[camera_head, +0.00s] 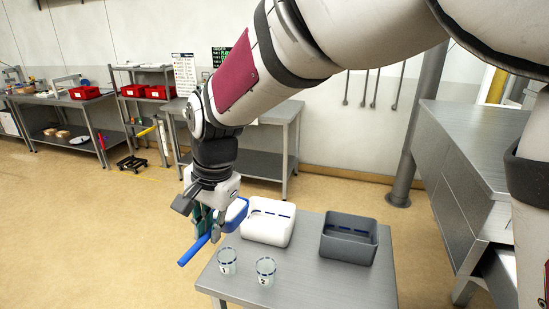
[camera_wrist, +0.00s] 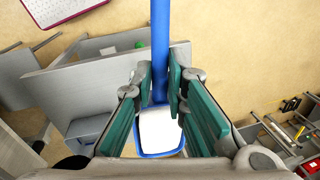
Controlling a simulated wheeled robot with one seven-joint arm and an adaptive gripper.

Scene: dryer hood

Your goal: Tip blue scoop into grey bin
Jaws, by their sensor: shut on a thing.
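My gripper (camera_head: 208,222) is shut on the blue scoop's handle, just beside its bowl. The scoop (camera_head: 195,250) has a long blue handle pointing down-left in the head view and a blue-rimmed bowl at the right of the fingers. In the wrist view the handle (camera_wrist: 160,45) runs up between the green finger pads, and the bowl lies below them with a white inside; I cannot tell whether that is contents. The grey bin (camera_head: 349,225) stands open on the small table's right side. My gripper is left of it, near the table's left edge.
A white bin (camera_head: 267,224) stands between my gripper and the grey bin on the small table (camera_head: 330,285). Glass cup 1 (camera_head: 227,261) and glass cup 2 (camera_head: 265,271) stand at the front left. A large metal bench (camera_head: 470,155) is at the right.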

